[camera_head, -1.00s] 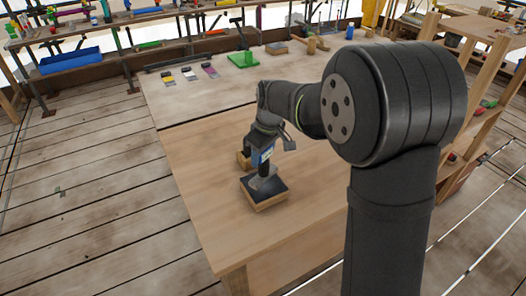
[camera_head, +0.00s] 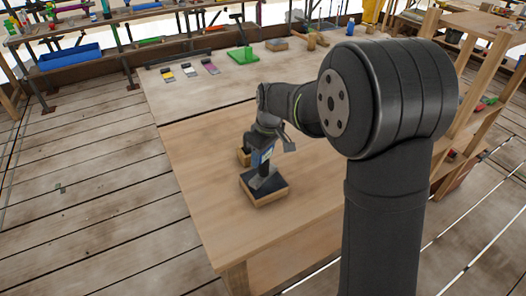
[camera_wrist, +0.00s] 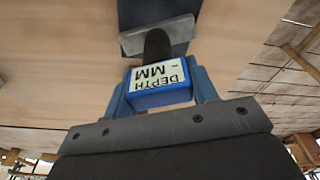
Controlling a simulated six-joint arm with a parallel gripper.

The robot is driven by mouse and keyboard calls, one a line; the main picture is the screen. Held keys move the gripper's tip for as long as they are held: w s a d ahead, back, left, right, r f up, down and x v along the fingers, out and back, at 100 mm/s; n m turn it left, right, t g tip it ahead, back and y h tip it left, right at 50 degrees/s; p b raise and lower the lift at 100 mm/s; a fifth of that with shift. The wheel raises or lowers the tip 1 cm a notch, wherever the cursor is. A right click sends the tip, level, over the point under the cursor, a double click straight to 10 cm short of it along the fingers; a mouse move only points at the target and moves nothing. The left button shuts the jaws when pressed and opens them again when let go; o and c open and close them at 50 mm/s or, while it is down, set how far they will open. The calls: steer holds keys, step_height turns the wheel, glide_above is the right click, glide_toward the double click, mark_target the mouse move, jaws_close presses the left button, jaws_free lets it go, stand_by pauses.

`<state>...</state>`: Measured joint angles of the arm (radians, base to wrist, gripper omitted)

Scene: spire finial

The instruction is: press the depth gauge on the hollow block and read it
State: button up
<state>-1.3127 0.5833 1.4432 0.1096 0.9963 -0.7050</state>
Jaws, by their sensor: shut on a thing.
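The depth gauge (camera_head: 262,160) has a blue body, a dark stem and a grey foot plate, which also shows in the wrist view (camera_wrist: 158,35). Its label (camera_wrist: 158,75) appears upside down and reads "DEPTH" and "- MM", with a dash and no number. My gripper (camera_wrist: 162,95) is shut on the gauge, with a blue finger at each side of its body. The gauge stands over a wooden block (camera_head: 268,199) with a dark top, near the table's front left. Its foot appears to rest on that top; I cannot tell how firmly. No hollow is visible in the block.
A second block (camera_head: 243,157) stands just behind, partly hidden by my gripper. The wooden table (camera_head: 200,180) is bare around the blocks. Farther back lie several coloured flat pieces (camera_head: 189,73) and a green piece (camera_head: 243,56). Wooden shelving (camera_head: 480,100) stands at the right.

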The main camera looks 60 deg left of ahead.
steer(key=shift+f, duration=0.55)
steer(key=shift+f, duration=0.1)
stand_by(1.0)
steer(key=shift+r, duration=2.6)
steer(key=shift+f, duration=0.15)
steer(key=shift+f, duration=2.2)
steer(key=o, duration=1.2)
steer(key=shift+c, duration=0.2)
